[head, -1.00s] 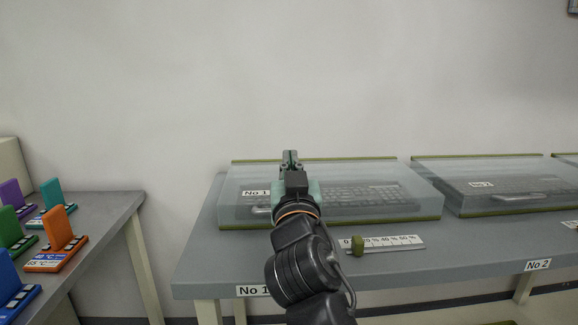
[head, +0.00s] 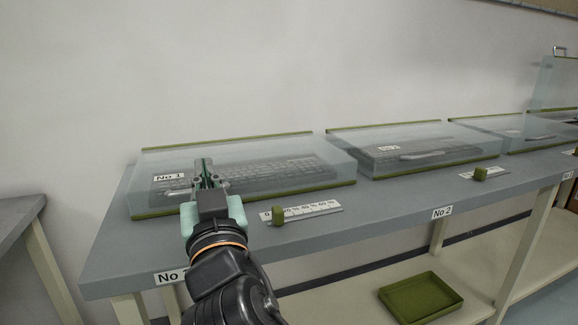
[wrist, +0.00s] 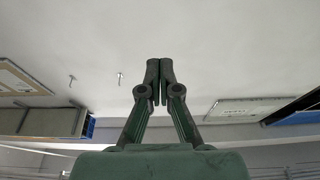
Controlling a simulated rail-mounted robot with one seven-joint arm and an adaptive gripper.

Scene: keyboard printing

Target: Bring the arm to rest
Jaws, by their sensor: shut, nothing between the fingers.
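My gripper (head: 204,170) shows in the head view in front of the left clear case, its fingers pointing up and away from me. It is shut and empty. In the wrist view the two dark fingertips (wrist: 160,70) meet, with nothing held. My dark arm rises from the bottom of the head view and hides part of the table's front edge.
Clear case No 1 (head: 320,163) with a keyboard inside lies on the grey table (head: 245,230). Case No 2 (head: 440,135) stands to its right. Sliders with green knobs (head: 278,215) sit in front. A green tray (head: 422,298) lies on the lower shelf.

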